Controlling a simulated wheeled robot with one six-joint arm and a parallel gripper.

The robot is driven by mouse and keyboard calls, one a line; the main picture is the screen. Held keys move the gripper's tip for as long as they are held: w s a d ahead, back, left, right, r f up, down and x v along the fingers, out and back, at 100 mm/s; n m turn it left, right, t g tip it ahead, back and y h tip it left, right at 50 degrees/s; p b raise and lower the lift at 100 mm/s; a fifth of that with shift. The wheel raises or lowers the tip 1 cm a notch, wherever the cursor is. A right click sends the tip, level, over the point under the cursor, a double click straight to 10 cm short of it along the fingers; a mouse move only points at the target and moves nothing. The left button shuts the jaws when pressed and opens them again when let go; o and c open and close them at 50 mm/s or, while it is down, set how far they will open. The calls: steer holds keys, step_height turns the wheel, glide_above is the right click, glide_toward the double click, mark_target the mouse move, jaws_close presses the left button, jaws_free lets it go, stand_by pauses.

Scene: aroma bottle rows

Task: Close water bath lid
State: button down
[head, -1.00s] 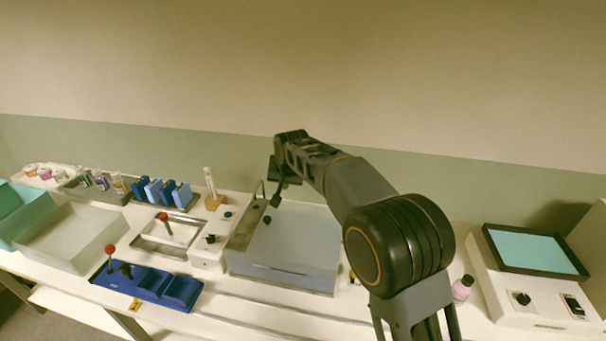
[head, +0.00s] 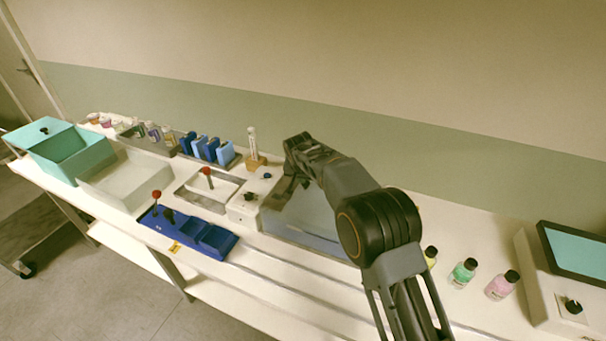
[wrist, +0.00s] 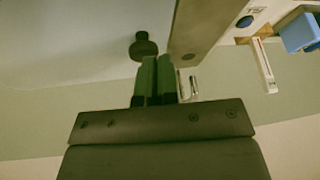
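The water bath (head: 303,241) stands mid-bench, a clear-sided box beside a white control unit (head: 245,207). Its pale lid (wrist: 70,45) fills the left of the wrist view, with a round black knob (wrist: 143,46) on it. My gripper (head: 281,184) is over the bath's back left part.
A test tube in a wooden stand (head: 254,150) and a blue rack (head: 208,150) stand behind left. A blue tray (head: 190,232) is in front left. Several small bottles (head: 463,273) and a screened device (head: 560,290) are on the right. The bench front is mostly clear.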

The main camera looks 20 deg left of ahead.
steer(key=shift+s+f, duration=0.2)
steer(key=shift+f, duration=0.65)
steer(key=r, duration=0.2)
steer(key=r+p, duration=0.2)
steer(key=r, duration=0.1)
steer(key=shift+a+r, duration=0.3)
steer(key=shift+r, duration=0.05)
steer(key=s+a+r, duration=0.2)
steer(key=a+r, duration=0.2)
steer(key=a, duration=0.3)
steer(key=shift+s+a+r, duration=0.25)
steer(key=shift+a, duration=0.05)
